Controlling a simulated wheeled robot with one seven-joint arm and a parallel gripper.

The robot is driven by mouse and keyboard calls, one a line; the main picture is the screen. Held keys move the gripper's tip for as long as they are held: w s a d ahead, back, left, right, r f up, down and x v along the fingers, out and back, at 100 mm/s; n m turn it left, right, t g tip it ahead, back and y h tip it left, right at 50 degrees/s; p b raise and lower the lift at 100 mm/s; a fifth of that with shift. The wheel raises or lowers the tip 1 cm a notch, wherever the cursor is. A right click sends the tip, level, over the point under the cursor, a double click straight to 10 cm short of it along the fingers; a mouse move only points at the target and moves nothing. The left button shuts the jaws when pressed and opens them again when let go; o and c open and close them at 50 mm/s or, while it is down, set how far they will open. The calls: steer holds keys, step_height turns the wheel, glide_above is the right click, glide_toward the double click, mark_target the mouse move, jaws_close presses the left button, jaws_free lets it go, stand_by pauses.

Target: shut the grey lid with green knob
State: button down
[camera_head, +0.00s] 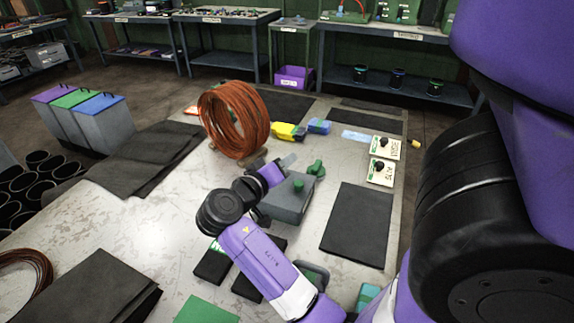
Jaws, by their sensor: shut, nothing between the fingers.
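A grey box with a grey lid (284,203) stands on the table just right of my gripper. A green knob (298,185) sits on top of the lid. At this size I cannot tell whether the lid lies fully flat or is slightly raised. My gripper (289,160) is shut and empty, its fingers pointing right, just above and behind the lid's far left edge in the picture. I cannot tell whether it touches the lid. My wrist hides the box's left side.
A green object (316,168) lies just behind the box. A copper wire coil (234,120) stands behind my gripper. Yellow (288,131) and blue (319,126) blocks lie farther back. A black mat (357,222) lies flat to the right.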

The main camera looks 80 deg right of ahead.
steer(key=w+a+r, duration=0.2)
steer(key=a+r, duration=0.2)
steer(key=a, duration=0.5)
steer(key=shift+w+a+b, duration=0.15)
steer(key=shift+a+b, duration=0.1)
steer(key=shift+b, duration=0.15)
steer(key=shift+r, duration=0.1)
